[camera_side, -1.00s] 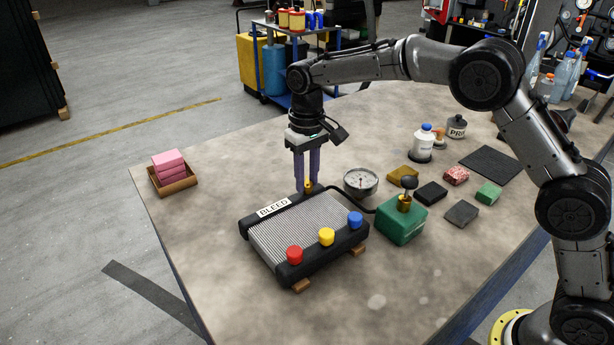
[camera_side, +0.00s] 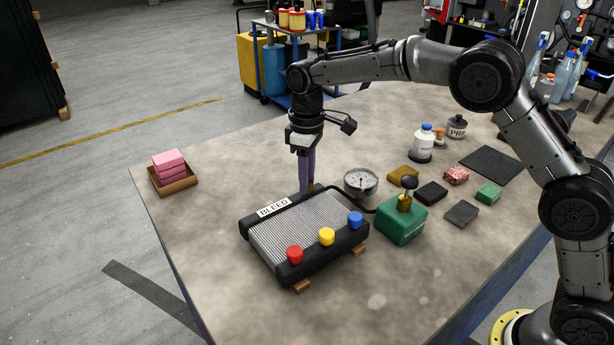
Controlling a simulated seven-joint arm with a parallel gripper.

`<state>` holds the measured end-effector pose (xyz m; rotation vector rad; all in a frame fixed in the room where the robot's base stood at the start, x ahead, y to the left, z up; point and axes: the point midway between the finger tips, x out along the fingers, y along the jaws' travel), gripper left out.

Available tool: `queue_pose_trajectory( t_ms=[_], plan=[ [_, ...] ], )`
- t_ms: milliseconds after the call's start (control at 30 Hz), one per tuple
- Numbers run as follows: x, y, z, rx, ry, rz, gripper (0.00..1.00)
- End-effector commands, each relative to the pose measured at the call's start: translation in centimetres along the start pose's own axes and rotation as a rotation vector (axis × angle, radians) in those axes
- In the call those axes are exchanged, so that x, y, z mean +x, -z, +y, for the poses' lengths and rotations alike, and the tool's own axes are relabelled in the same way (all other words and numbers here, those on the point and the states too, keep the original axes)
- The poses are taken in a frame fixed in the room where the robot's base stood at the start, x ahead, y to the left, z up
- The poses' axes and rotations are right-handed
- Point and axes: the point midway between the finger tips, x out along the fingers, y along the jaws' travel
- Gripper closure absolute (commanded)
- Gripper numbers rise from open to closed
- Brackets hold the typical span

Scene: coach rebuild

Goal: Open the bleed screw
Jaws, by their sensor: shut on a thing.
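The radiator (camera_side: 300,228) lies on the table with a "BLEED" label (camera_side: 274,207) on its back edge. Red (camera_side: 294,254), yellow (camera_side: 326,236) and blue (camera_side: 355,219) caps stand along its front edge. My gripper (camera_side: 308,188) points straight down at the radiator's back right corner, beside the label. Its purple fingers are shut on the bleed screw there. The screw is mostly hidden by the fingers in this view.
A round gauge (camera_side: 361,181) with a black hose stands close to the right of my gripper. A green pump box (camera_side: 402,221) is right of the radiator. Coloured blocks, a white bottle (camera_side: 423,144) and a box of pink sponges (camera_side: 171,171) stand farther off. The front table is clear.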

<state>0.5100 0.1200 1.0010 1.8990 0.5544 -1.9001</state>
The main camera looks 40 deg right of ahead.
Motion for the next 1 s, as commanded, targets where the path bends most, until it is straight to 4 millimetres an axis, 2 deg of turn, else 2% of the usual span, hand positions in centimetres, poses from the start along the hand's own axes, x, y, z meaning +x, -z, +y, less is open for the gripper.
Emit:
queue_pose_trajectory(
  t_ms=[333, 367, 500, 833, 1000],
  plan=[
    [-0.3, 0.0, 0.0, -0.002, -0.001, 0.003, 1.00],
    [-0.3, 0.0, 0.0, -0.002, -0.001, 0.003, 0.65],
    [-0.2, 0.0, 0.0, -0.001, -0.001, 0.003, 0.39],
    [-0.2, 0.0, 0.0, -0.001, -0.001, 0.001, 0.38],
    [-1.9, 0.1, 0.0, -0.001, -0.002, 0.005, 0.38]
  ],
)
